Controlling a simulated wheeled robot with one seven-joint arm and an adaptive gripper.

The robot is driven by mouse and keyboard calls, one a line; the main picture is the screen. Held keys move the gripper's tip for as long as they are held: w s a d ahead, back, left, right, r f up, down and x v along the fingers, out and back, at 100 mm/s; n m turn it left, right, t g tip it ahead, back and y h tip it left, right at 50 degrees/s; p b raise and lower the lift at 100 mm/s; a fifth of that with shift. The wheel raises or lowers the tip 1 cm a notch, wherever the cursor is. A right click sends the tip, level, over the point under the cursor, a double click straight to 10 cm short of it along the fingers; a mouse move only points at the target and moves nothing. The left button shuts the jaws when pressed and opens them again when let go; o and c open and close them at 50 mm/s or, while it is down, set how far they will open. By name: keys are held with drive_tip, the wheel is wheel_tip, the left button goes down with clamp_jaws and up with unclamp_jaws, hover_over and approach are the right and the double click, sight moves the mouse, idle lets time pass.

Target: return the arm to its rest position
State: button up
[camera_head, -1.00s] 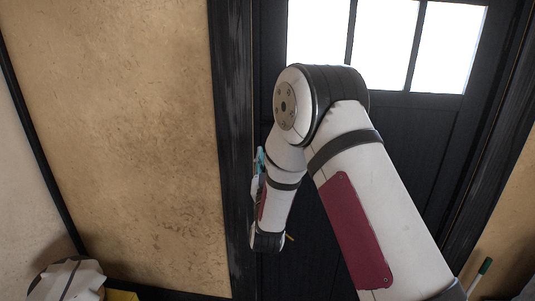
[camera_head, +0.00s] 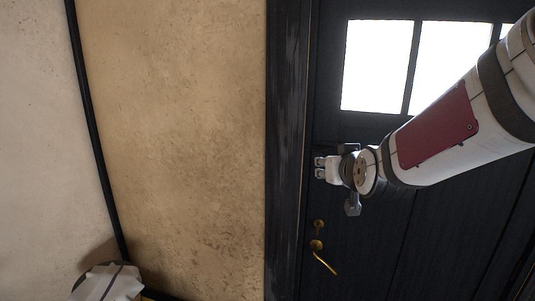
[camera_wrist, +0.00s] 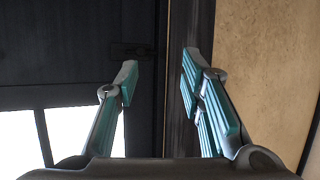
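My arm reaches in from the right edge of the head view, in front of the dark door (camera_head: 420,230). My gripper (camera_head: 325,168) is at its end, pointing left near the door's left edge and above the brass handle (camera_head: 325,262). In the wrist view my gripper (camera_wrist: 157,78) has its two teal-padded fingers spread well apart. Nothing is between them. Behind the gap are the dark door and its frame (camera_wrist: 188,30).
The door has bright window panes (camera_head: 378,65) at its top. A dark post (camera_head: 285,150) and a clay wall (camera_head: 175,140) lie to the left. A whitish object with dark stripes (camera_head: 108,283) is at the bottom left. The space before the clay wall looks clear.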

drive_tip(key=s+d+f+g, duration=0.1)
drive_tip(key=s+g, duration=0.1)
drive_tip(key=s, duration=0.7)
drive_tip(key=s+d+f+g+b, duration=0.1)
drive_tip(key=s+d+f+g, duration=0.1)
drive_tip(key=s, duration=0.8)
drive_tip(key=s+d+f+g, duration=0.1)
drive_tip(key=s+g, duration=0.3)
drive_tip(key=s, duration=0.6)
drive_tip(key=shift+s+d+f+m+h, duration=0.15)
drive_tip(key=shift+s+d+m+h, duration=0.1)
drive_tip(key=shift+d+m+h, duration=0.25)
drive_tip(key=shift+s+a+r, duration=0.25)
drive_tip(key=shift+a, duration=0.2)
